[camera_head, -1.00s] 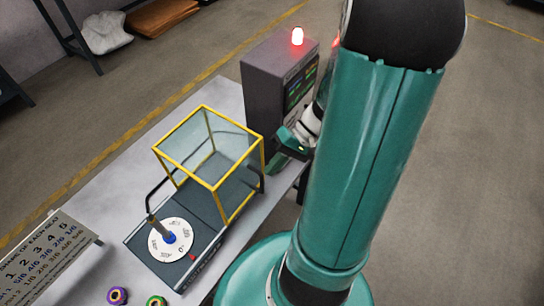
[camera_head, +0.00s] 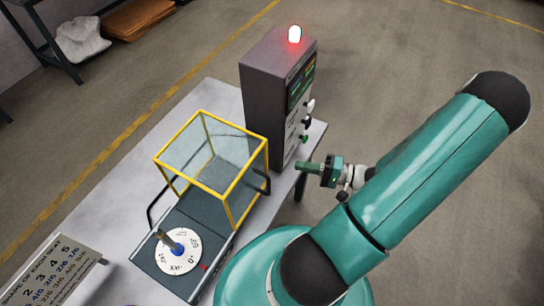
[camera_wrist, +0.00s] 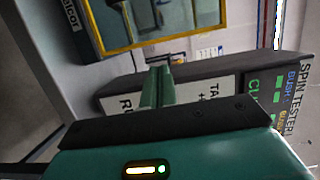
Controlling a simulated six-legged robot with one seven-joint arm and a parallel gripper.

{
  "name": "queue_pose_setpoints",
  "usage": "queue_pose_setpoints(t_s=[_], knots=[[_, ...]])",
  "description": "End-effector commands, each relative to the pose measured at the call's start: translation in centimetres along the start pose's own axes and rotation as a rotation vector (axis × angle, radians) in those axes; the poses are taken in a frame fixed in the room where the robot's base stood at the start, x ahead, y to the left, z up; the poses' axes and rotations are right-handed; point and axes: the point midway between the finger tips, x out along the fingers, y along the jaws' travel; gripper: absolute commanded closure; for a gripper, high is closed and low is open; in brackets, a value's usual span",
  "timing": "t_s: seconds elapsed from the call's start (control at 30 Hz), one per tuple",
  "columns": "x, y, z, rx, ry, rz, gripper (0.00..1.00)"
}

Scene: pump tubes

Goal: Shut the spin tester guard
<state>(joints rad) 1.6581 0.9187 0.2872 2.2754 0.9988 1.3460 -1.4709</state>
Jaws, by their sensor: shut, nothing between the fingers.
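The spin tester guard (camera_head: 213,187) is a clear box with a yellow frame. In the head view it stands over the far part of the dark tester base (camera_head: 154,272), and the white numbered dial (camera_head: 181,251) in front is uncovered. A black handle bar shows at each side of the guard. My gripper (camera_head: 300,166) is shut and empty, to the right of the guard and beside the control box, apart from both. In the wrist view the gripper fingers (camera_wrist: 157,88) point towards the labelled panel, and part of the yellow frame (camera_wrist: 130,45) shows above.
The dark control box (camera_head: 265,95) stands behind the guard with a lit red lamp (camera_head: 295,34) on top and buttons on its panel. A sign board (camera_head: 48,272) lies at the lower left. The table's left part is clear.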

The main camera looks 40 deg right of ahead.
Motion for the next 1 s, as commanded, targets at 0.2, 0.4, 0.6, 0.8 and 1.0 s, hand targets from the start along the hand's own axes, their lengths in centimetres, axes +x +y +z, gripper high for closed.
queue_pose_setpoints(t_s=[0.2,0.4,0.6,0.8,1.0], knots=[[0.6,0.1,-0.2,-0.005,0.02,-0.02,1.0],[3.9,0.1,-0.2,-0.004,0.015,-0.019,1.0],[7.5,0.0,-0.2,-0.004,0.016,-0.018,1.0],[9.4,0.0,-0.3,-0.003,0.019,-0.017,1.0],[9.7,0.0,-0.3,-0.004,0.021,-0.016,1.0]])
